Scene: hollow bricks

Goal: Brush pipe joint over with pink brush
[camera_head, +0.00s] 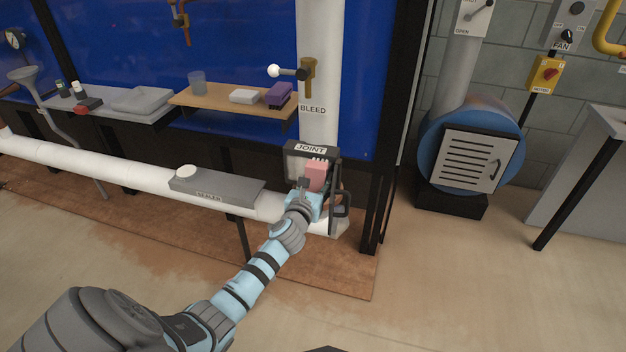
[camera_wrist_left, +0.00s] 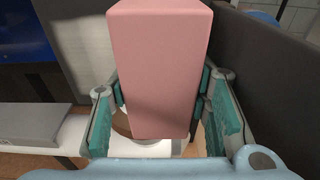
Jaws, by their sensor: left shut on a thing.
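The pipe joint (camera_head: 297,167) is a box-like housing with a dark frame and a "JOINT" label, at the foot of the white vertical pipe. My left gripper (camera_head: 311,188) is at the front of this housing, shut on the pink brush (camera_head: 317,172). In the left wrist view the brush (camera_wrist_left: 160,65) is a large pink block between the green-padded fingers and hides much of what lies behind. Its bristle end cannot be made out clearly. Whether the brush touches the joint cannot be told. My right gripper is not in view.
A grey "SEALER" tray (camera_head: 222,188) with a white round item sits on the horizontal pipe (camera_head: 120,170), left of the joint. A wooden shelf (camera_head: 215,101) holds a cup, a white block and a purple item. A black handle (camera_head: 341,198) stands close right of my gripper.

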